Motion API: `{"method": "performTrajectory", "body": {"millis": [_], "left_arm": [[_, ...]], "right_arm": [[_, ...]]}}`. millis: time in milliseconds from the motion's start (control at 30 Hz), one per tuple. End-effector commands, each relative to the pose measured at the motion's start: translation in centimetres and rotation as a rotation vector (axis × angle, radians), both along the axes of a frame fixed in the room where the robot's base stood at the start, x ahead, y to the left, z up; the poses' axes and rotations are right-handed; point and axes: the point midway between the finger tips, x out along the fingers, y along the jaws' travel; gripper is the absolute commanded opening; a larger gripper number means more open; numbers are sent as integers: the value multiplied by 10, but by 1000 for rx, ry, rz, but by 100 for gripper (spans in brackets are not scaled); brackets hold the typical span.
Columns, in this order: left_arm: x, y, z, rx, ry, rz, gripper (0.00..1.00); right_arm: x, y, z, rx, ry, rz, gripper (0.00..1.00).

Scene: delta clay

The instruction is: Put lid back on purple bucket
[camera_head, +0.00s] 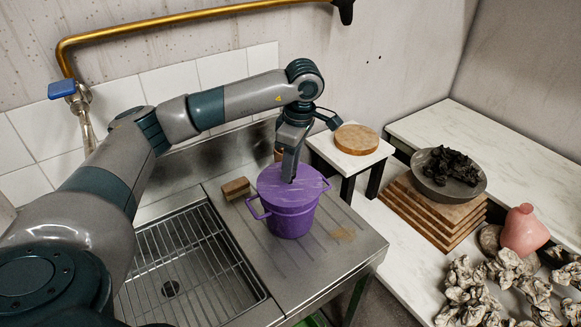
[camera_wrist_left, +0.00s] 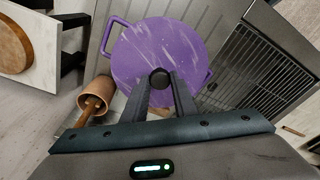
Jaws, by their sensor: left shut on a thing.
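The purple bucket (camera_head: 288,224) stands upright on the steel sink's drainboard, with looped side handles. Its round, streaked purple lid (camera_head: 269,180) is at the bucket's mouth and covers the opening. I cannot tell whether it rests fully on the rim or sits slightly above it. My left gripper (camera_head: 289,178) points down at the lid's centre, shut on its small knob. In the left wrist view the fingers (camera_wrist_left: 162,88) close around the dark knob, and the lid (camera_wrist_left: 155,48) hides the bucket's inside. My right gripper is not in view.
A wooden block (camera_head: 236,188) lies left of the bucket, beside the sink grate (camera_head: 190,265). A brown pot with a wooden handle (camera_wrist_left: 97,101) is close by. A small table bears a round board (camera_head: 356,139). Stacked boards and a bowl (camera_head: 448,186) stand right. A brass pipe runs above.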

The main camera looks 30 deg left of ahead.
Motion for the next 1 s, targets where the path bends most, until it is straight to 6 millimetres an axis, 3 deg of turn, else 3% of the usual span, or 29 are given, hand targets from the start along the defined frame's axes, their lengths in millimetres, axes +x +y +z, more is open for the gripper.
{"method": "performTrajectory", "body": {"millis": [367,400,467,667,767,1000], "left_arm": [[0,0,0,0,0,0,0],[0,0,0,0,0,0,35],[0,0,0,0,0,0,47],[0,0,0,0,0,0,47],[0,0,0,0,0,0,66],[0,0,0,0,0,0,66]], "right_arm": [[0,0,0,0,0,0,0],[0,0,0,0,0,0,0],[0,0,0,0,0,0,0],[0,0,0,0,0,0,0],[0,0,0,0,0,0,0],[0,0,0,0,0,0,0]]}}
